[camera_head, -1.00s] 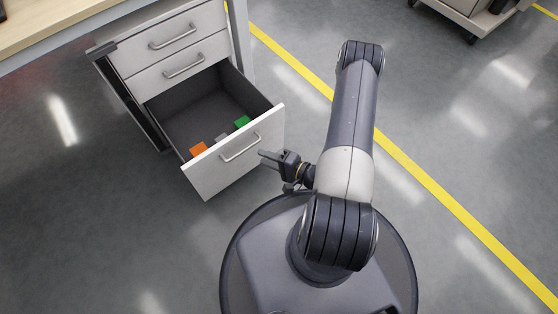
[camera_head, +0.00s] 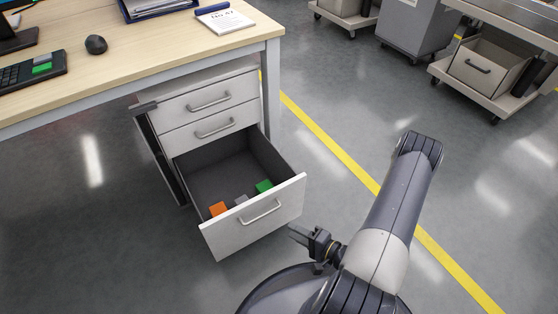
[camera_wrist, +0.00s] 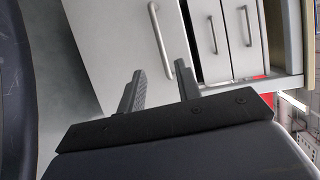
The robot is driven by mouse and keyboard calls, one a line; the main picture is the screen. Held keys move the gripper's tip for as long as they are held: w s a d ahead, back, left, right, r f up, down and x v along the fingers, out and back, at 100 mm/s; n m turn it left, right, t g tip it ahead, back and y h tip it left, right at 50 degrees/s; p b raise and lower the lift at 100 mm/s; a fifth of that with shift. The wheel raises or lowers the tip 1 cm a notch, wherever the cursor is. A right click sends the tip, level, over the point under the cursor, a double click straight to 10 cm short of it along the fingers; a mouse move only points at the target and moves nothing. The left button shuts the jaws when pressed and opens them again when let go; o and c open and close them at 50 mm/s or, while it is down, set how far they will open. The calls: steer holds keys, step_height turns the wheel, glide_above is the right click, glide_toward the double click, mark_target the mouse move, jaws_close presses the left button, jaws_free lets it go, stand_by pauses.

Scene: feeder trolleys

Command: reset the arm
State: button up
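My gripper (camera_head: 299,235) is at the lower middle of the head view, just right of the open bottom drawer's front (camera_head: 254,217) and apart from its handle (camera_head: 262,212). In the wrist view, the two fingers of my gripper (camera_wrist: 158,84) stand apart with nothing between them, and the white drawer front (camera_wrist: 118,40) with its handle (camera_wrist: 160,38) lies beyond them. My arm is bent, its elbow raised to the right over the floor.
The open drawer holds an orange block (camera_head: 218,209), a grey block (camera_head: 241,200) and a green block (camera_head: 264,186). A desk (camera_head: 150,52) stands over the cabinet. Trolleys (camera_head: 488,62) stand at the far right. The floor right of the cabinet is clear up to a yellow line (camera_head: 330,143).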

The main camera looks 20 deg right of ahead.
steer(key=shift+w, duration=0.1)
steer(key=b+x, duration=0.3)
steer(key=x, duration=0.7)
steer(key=shift+w+a, duration=0.2)
steer(key=shift+a, duration=0.05)
stand_by(0.6)
